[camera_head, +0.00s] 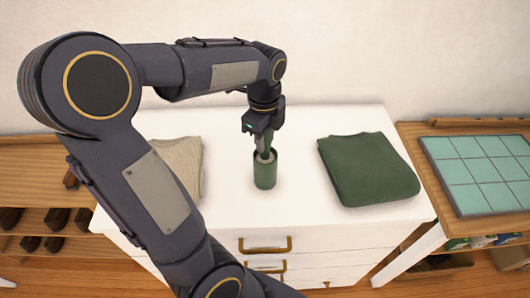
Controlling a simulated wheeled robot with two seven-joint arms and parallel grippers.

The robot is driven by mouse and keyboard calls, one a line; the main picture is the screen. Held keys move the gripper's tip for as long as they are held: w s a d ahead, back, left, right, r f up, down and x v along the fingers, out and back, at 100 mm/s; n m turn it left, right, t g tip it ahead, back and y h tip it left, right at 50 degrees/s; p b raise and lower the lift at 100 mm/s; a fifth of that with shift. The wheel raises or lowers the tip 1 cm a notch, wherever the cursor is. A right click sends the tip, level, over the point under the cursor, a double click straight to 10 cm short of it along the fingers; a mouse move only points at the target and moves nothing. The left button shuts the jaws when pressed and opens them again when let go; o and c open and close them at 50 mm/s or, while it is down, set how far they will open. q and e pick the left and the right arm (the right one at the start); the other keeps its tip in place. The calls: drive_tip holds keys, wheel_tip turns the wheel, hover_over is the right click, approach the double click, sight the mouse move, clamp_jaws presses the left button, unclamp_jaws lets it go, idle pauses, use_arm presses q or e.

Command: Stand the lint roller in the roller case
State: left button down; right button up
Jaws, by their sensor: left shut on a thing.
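The roller case (265,176) is a dark green upright cylinder on the white dresser top, near the middle of the camera_head view. My left gripper (264,146) points down directly above its mouth. My right gripper is not in view.
A folded dark green garment (368,168) lies on the dresser (300,210) to the right. A beige knitted garment (185,160) lies to the left, partly behind my left arm. A teal tiled board (480,172) rests on a wooden table at the far right.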

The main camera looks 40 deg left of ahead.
use_arm(q)
wheel_tip(320, 180, up, 9)
drive_tip(key=shift+r, duration=0.2)
wheel_tip(320, 180, up, 10)
drive_tip(key=m+p, duration=0.5)
drive_tip(key=m, duration=0.3)
drive_tip(key=shift+m, duration=0.6)
wheel_tip(320, 180, down, 6)
drive_tip(key=b, duration=0.4)
drive_tip(key=shift+f, duration=0.25)
drive_tip(key=shift+f+b, duration=3.1)
drive_tip(key=shift+f, duration=0.95)
drive_tip(key=c, duration=1)
unclamp_jaws()
drive_tip(key=shift+c, duration=0.2)
